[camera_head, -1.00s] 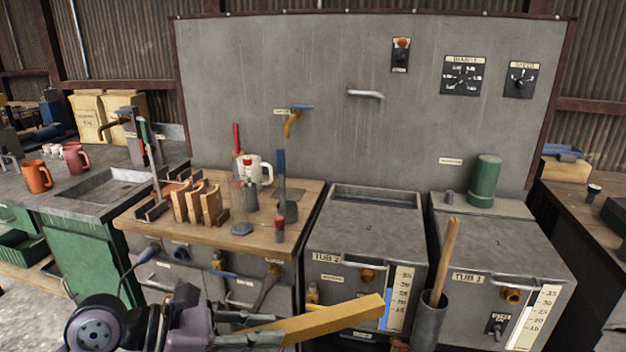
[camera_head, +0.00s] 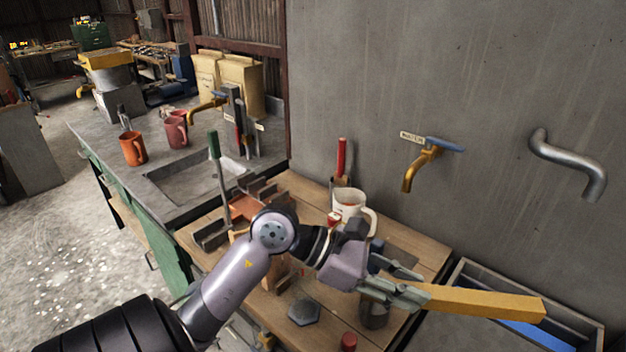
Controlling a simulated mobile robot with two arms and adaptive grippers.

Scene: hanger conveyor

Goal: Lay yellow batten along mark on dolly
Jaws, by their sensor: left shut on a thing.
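The yellow batten (camera_head: 488,302) is a long square-edged bar. My left gripper (camera_head: 412,293) is shut on its left end. The batten points right, roughly level, and its free end shows in front of a grey tub (camera_head: 590,335) at the lower right. My left arm comes in from the lower left and crosses in front of the wooden bench. My right gripper is not in view. I cannot make out a dolly or its mark in this view.
The wooden bench (camera_head: 425,252) holds a white mug (camera_head: 350,203), a dark hexagonal piece (camera_head: 304,312) and a red-topped item (camera_head: 348,341). A brass tap (camera_head: 420,165) and a bent pipe (camera_head: 570,165) project from the grey wall. Open floor (camera_head: 50,240) lies at the left.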

